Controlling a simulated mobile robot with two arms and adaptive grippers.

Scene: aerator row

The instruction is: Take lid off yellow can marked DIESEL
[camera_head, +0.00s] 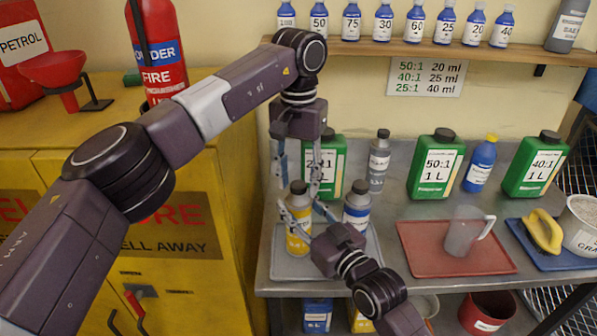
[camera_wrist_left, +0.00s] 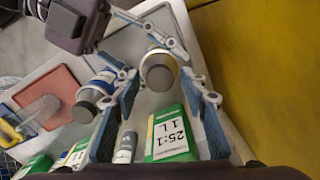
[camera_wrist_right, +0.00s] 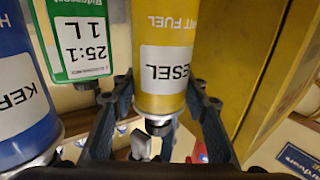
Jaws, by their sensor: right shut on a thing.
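The yellow can (camera_head: 298,226) stands on a grey tray at the left end of the bench. Its dark lid (camera_head: 298,187) is on top; the left wrist view shows the grey lid (camera_wrist_left: 158,76) from above. In the right wrist view the yellow can (camera_wrist_right: 168,50) is upside down, its label partly visible as "ESEL". My right gripper (camera_wrist_right: 160,112) is shut on the yellow can, one finger on each side. My left gripper (camera_head: 299,185) points down over the can from above. Its fingers are spread either side of the lid, with gaps showing in the left wrist view (camera_wrist_left: 160,110).
A blue can (camera_head: 357,212) stands close right of the yellow one, on the same grey tray (camera_head: 290,268). A green 25:1 bottle (camera_head: 332,165) is just behind. A red tray with a clear jug (camera_head: 462,235) lies further right. A shelf (camera_head: 400,47) runs above.

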